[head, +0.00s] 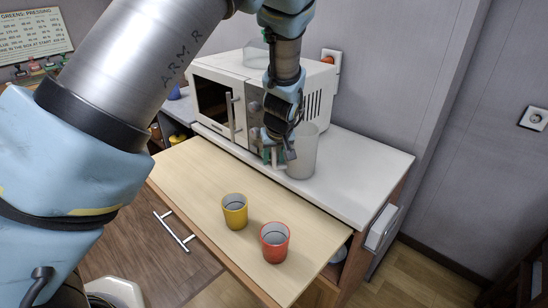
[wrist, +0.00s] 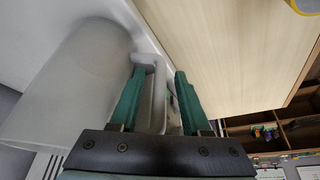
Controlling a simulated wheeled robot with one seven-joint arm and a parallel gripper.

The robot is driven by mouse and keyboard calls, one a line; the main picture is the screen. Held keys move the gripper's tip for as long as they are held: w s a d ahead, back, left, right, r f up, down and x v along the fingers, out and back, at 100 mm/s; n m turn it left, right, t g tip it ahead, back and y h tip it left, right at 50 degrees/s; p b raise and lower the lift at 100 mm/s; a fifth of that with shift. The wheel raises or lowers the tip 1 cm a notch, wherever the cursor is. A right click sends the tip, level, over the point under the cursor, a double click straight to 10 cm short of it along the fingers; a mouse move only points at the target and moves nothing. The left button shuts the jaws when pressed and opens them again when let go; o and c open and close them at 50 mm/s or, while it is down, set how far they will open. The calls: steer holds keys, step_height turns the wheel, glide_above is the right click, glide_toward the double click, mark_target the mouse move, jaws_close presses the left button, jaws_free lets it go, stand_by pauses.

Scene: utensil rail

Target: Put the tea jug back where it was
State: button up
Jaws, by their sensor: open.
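The tea jug is a tall, translucent grey-white vessel (head: 303,158) standing upright on the white counter top, in front of the microwave's right part. In the wrist view the jug (wrist: 75,85) fills the left side, with its pale handle (wrist: 157,92) toward the middle. My gripper (head: 275,156) is low at the jug's left side. In the wrist view its two green fingers (wrist: 160,80) are open, one on each side of the handle. I cannot tell whether either finger touches it.
A white microwave (head: 245,95) stands behind the jug, with a clear container (head: 256,56) on top. A yellow cup (head: 235,211) and a red cup (head: 275,242) stand on the lower wooden board (head: 190,170) in front. The white counter (head: 365,175) is clear to the right.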

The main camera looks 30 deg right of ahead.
steer(key=shift+r, duration=0.1)
steer(key=b+v, duration=0.2)
steer(key=v, duration=1)
steer(key=shift+a+r, duration=0.1)
steer(key=shift+a, duration=0.05)
steer(key=w+a+f+n+g+y, duration=0.1)
steer(key=w+a, duration=0.3)
steer(key=a, duration=0.7)
steer(key=w+a+f+n+g, duration=0.1)
steer(key=w+a, duration=0.2)
steer(key=a, duration=0.8)
steer(key=s+a, duration=0.2)
steer(key=a, duration=0.7)
steer(key=s+a, duration=0.3)
steer(key=a, duration=0.7)
steer(key=shift+s+n+g, duration=0.25)
steer(key=shift+n+g, duration=0.05)
steer(key=shift+g, duration=0.1)
